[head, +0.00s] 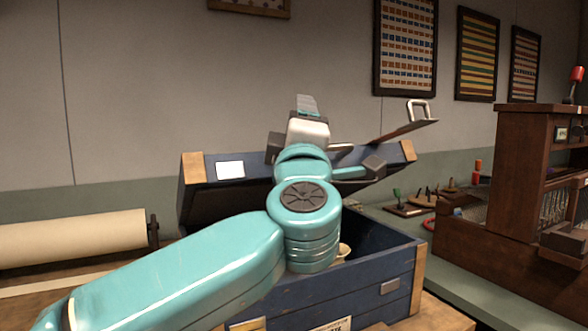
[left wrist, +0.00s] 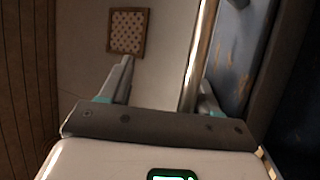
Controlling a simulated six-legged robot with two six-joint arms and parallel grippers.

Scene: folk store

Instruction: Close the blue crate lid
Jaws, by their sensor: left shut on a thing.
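The blue crate (head: 365,290) stands on the table with its top open. Its blue lid (head: 250,166), with light wooden corners and a white label, is raised and tilted at the back. My left gripper (head: 307,104) is at the lid's upper edge, and my teal arm covers part of the lid and crate. In the left wrist view, a shiny metal bar (left wrist: 197,60) runs between the fingers of my left gripper (left wrist: 160,88), beside the blue lid surface (left wrist: 238,55). My right gripper is not in view.
A large paper roll (head: 75,236) lies left of the crate. A wooden cabinet (head: 475,235) stands right, with small tools (head: 405,208) on the green counter. Framed pictures hang behind.

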